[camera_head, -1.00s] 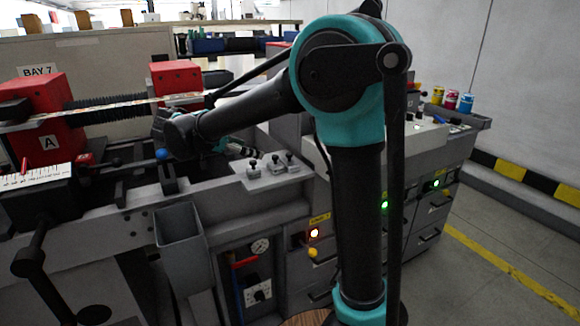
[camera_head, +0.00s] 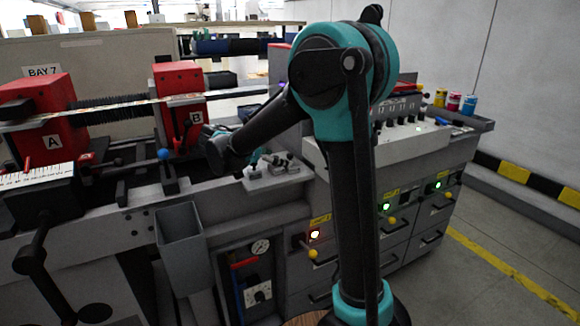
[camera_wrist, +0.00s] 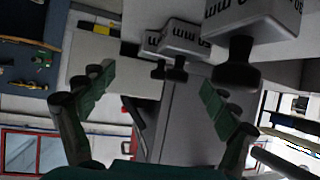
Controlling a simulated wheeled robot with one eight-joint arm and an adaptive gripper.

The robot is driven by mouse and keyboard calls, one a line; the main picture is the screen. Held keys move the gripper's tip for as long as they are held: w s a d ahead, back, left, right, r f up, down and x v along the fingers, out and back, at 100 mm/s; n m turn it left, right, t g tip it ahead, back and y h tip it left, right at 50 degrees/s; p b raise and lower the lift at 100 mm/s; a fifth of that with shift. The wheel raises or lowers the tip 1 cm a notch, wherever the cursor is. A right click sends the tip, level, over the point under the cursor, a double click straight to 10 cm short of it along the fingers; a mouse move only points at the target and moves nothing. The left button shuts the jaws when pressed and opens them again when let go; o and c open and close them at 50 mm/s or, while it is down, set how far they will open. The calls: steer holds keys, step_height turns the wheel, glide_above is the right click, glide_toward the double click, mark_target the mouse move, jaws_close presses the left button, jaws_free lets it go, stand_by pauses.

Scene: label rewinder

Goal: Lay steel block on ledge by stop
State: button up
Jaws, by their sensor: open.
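I cannot make out the steel block for certain in either view. The ledge and its stop cannot be told apart from the other grey machine parts. My gripper (camera_wrist: 155,96) is open in the wrist view, its two green-padded fingers wide apart with nothing between them. In the head view, my dark wrist largely hides the gripper, near the small grey panel with levers (camera_head: 272,170). In the wrist view, pale boxes with dark lettering (camera_wrist: 185,38) and black knobs lie beyond the fingers, near the top.
Red blocks marked A (camera_head: 48,125) and B (camera_head: 183,108) stand on the rewinder at left. A grey open bin (camera_head: 181,238) hangs at its front. A control cabinet (camera_head: 415,148) and several coloured cans (camera_head: 453,101) are at right. The floor (camera_head: 505,230) there is clear.

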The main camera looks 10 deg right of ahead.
mark_target(287, 159)
steer(key=x, duration=0.5)
steer(key=shift+c, duration=0.5)
steer(key=shift+r, duration=0.1)
steer(key=c, duration=1.7)
step_height(287, 159, up, 20)
steer(key=shift+c, duration=0.2)
